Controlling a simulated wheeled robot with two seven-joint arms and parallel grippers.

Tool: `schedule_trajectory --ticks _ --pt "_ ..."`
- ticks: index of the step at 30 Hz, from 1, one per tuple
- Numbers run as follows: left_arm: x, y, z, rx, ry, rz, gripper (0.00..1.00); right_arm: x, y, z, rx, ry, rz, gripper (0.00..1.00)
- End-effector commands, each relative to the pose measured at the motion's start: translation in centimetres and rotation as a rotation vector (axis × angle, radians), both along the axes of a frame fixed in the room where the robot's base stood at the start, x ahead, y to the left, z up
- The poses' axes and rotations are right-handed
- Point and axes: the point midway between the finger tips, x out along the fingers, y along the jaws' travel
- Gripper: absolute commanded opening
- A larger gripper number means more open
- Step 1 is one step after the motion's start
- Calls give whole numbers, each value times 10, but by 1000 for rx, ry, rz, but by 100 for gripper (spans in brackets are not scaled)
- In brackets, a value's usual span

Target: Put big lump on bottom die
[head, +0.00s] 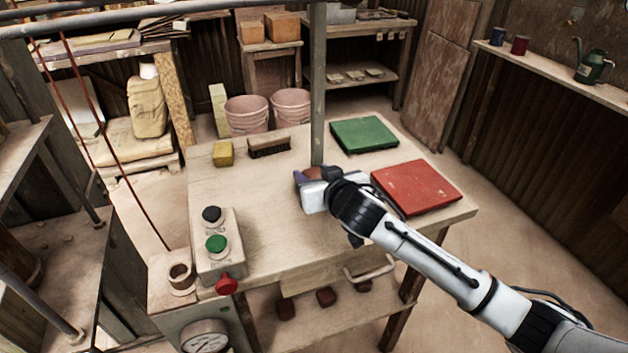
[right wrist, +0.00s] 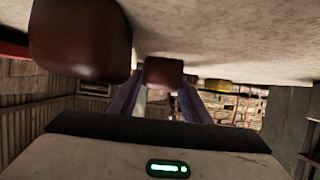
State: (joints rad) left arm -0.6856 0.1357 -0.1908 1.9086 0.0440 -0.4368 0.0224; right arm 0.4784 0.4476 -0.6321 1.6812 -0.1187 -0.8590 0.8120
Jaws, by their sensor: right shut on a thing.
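My right gripper (head: 306,178) is low over the middle of the wooden table, beside the grey post. In the right wrist view its two purple fingers (right wrist: 160,100) are shut on a reddish-brown lump (right wrist: 163,73). Another brown lump (right wrist: 80,38) shows larger at the upper left of that view, outside the fingers and nearer the camera. In the head view brown lump surfaces (head: 331,173) show just behind the gripper, partly hidden by it. I cannot tell from size which lump is the big one. I cannot make out the bottom die. My left gripper is not in view.
On the table (head: 260,200) are a red board (head: 416,187), a green board (head: 364,134), a brush (head: 269,147), a yellow block (head: 223,153) and a button box (head: 219,248). The grey post (head: 318,90) stands close to my gripper. The table's left-centre is clear.

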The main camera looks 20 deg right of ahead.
Motion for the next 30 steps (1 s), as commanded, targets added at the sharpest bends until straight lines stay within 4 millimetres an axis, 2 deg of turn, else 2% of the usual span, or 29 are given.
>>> schedule_trajectory --ticks 5,15,22,26,30 --pt "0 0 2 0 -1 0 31 1 0 12 2 -5 0 9" --pt "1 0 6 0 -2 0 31 1 1 78 2 -7 1 9" --pt "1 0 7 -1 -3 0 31 -1 1 102 1 -5 1 9" --pt "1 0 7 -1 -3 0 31 -15 2 116 5 -6 -1 9" --pt "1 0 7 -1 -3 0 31 -51 1 143 10 -8 -10 9"
